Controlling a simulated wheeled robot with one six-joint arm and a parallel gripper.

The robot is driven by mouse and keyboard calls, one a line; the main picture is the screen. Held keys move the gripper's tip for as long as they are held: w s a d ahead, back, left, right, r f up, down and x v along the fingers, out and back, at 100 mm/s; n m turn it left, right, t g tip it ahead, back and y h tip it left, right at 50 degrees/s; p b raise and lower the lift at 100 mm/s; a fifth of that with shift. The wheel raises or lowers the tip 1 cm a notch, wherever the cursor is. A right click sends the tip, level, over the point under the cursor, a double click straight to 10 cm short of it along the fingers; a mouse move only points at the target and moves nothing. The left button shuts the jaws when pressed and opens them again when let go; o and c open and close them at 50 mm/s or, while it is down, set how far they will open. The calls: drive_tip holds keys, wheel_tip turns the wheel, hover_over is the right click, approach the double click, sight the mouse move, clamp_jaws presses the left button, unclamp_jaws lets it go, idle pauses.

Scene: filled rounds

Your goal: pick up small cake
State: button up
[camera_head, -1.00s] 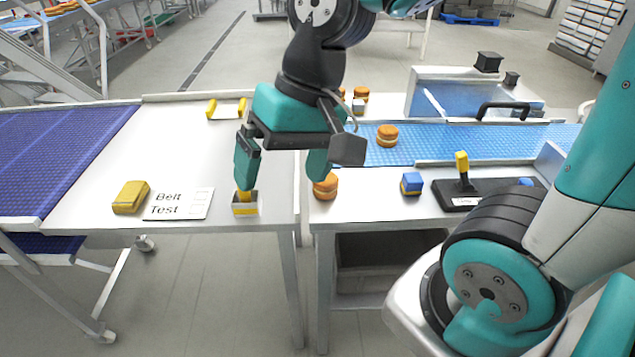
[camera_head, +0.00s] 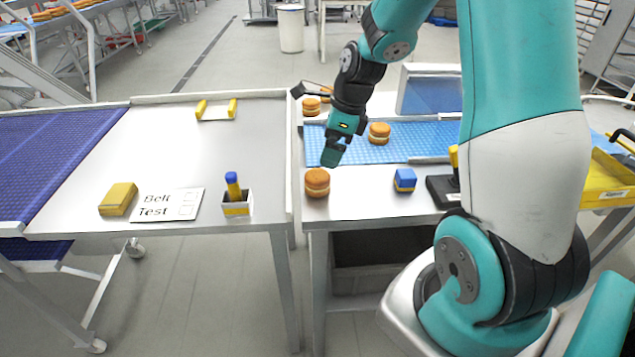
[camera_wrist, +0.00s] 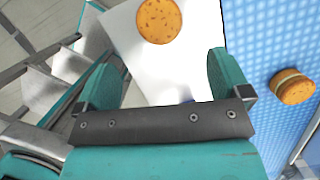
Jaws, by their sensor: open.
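A small cake (camera_head: 317,183), round and orange-brown with a pale filling, stands on the white table top (camera_head: 350,203) near its left end. From above it also shows in the wrist view (camera_wrist: 158,20), ahead of my fingers. A second small cake (camera_head: 379,133) sits on the blue belt, and it shows at the right of the wrist view (camera_wrist: 293,87). My gripper (camera_head: 331,157) hangs just behind and above the near cake. In the wrist view, its two teal fingers (camera_wrist: 165,80) are apart with nothing between them.
More cakes (camera_head: 311,106) stand behind my gripper. On the left table are a marker in a holder (camera_head: 236,205), a yellow sponge-like block (camera_head: 118,199) and a "Belt Test" card (camera_head: 167,205).

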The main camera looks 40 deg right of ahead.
sight(320, 175)
drive_tip(key=p+x, duration=0.1)
drive_tip(key=x, duration=1)
drive_tip(key=shift+r, duration=0.1)
drive_tip(key=shift+c, duration=0.4)
drive_tip(key=c, duration=0.7)
